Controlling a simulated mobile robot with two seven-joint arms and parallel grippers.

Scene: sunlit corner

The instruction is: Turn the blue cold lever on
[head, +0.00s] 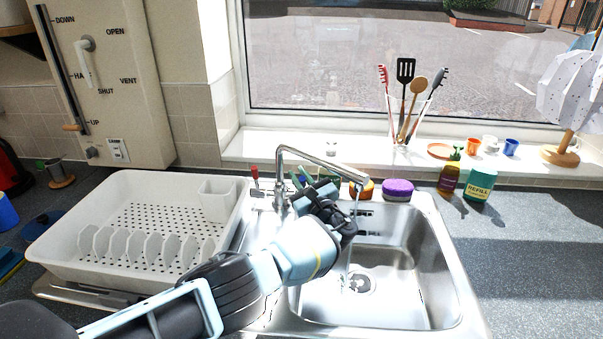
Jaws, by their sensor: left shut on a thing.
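The chrome tap (279,180) stands behind the sink (440,255), its spout reaching right over the bowl. Its red lever (254,175) stands upright on the left side. I cannot make out the blue cold lever, as my left gripper (322,192) covers the tap's right side, where it would be. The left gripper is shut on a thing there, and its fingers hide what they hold. A thin pale streak (348,262) below the spout looks like running water. My right gripper is not in view.
A white dish rack (75,255) stands left of the sink. Sponges, including a purple one (398,190), lie behind the bowl. A brown bottle (448,178) and a green refill tub (479,186) stand right of it. Utensils stand on the windowsill (285,146). The right worktop (535,250) is clear.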

